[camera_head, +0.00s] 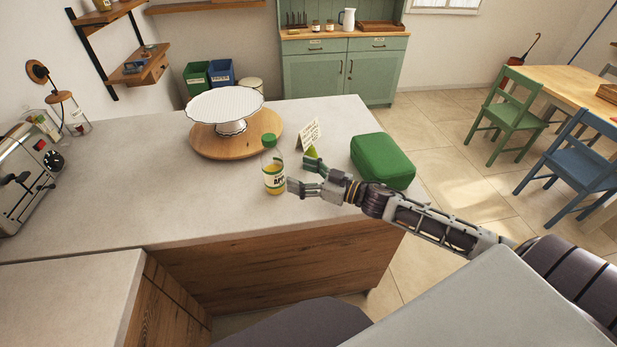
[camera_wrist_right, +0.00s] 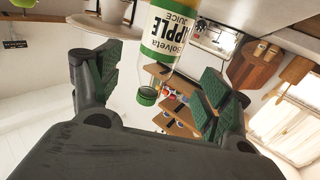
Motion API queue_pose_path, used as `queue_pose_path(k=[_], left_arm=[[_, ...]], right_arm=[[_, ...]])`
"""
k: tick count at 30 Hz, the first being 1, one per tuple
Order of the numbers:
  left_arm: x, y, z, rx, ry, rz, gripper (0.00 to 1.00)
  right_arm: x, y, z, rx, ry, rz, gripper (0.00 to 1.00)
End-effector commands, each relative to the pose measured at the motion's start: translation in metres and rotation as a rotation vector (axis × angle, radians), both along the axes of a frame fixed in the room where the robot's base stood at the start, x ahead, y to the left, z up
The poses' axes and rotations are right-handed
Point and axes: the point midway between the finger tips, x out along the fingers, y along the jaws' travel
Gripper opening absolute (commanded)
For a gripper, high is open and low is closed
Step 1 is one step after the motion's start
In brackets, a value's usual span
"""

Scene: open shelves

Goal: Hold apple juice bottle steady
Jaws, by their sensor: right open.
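The apple juice bottle (camera_head: 274,181) stands upright on the counter, clear with yellow juice, a white label and a green cap. My right gripper (camera_head: 301,175) is open just to the right of the bottle, its fingers pointing toward it. In the right wrist view the bottle (camera_wrist_right: 170,38) shows upside down, with its label reading "APPLE JUICE". There it appears in the gap between the two open green-padded fingers (camera_wrist_right: 160,84), and I see no finger touching it. My left gripper is not in view.
A cake stand (camera_head: 225,104) on a round wooden board (camera_head: 204,146) stands behind the bottle. A small card (camera_head: 310,134) and a green fruit-like thing (camera_head: 311,152) are behind my gripper. A green case (camera_head: 382,160) lies to the right. The counter left of the bottle is clear.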

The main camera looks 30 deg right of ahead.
Motion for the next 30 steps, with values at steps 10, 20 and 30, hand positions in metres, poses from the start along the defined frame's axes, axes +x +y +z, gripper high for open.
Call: queue_pose_path(k=[10, 20, 30], left_arm=[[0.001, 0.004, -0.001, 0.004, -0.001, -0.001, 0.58], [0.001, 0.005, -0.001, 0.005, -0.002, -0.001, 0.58], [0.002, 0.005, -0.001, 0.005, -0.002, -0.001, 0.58]], right_arm=[[-0.013, -0.010, 0.000, -0.001, 0.001, 0.000, 0.78], [-0.017, -0.013, 0.000, -0.001, -0.001, 0.001, 0.78], [-0.017, -0.013, 0.001, -0.001, -0.001, 0.001, 0.78]])
